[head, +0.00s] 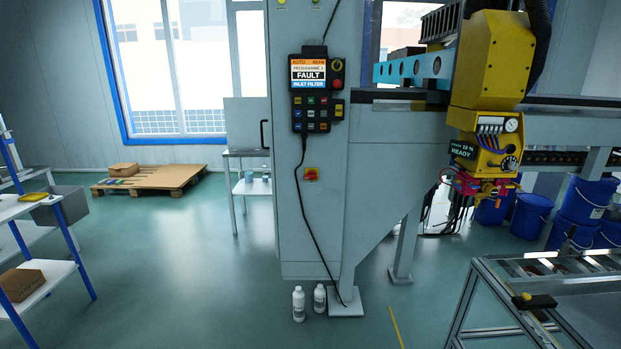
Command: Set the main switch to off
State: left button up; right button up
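A small red-and-yellow switch (311,174), which looks like the main switch, sits on the front of the grey cabinet (235,215), right of a hanging black cable. It is too small to tell which position its knob is in. A control pendant (316,93) hangs above it on the cabinet. Its screen reads FAULT and INLET FILTER, with rows of buttons below and a red button at its upper right. Neither of my grippers is in view.
A yellow machine head (490,60) with a READY display hangs at right. A metal-framed table (500,285) stands at lower right, and white shelves (40,215) at left. Two white bottles (298,304) stand at the cabinet foot. The floor before the cabinet is otherwise clear.

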aim_at(312, 175)
jog(key=i+l, duration=0.35)
jog(key=i, duration=0.15)
jog(key=i+l, duration=0.35)
jog(key=i, duration=0.1)
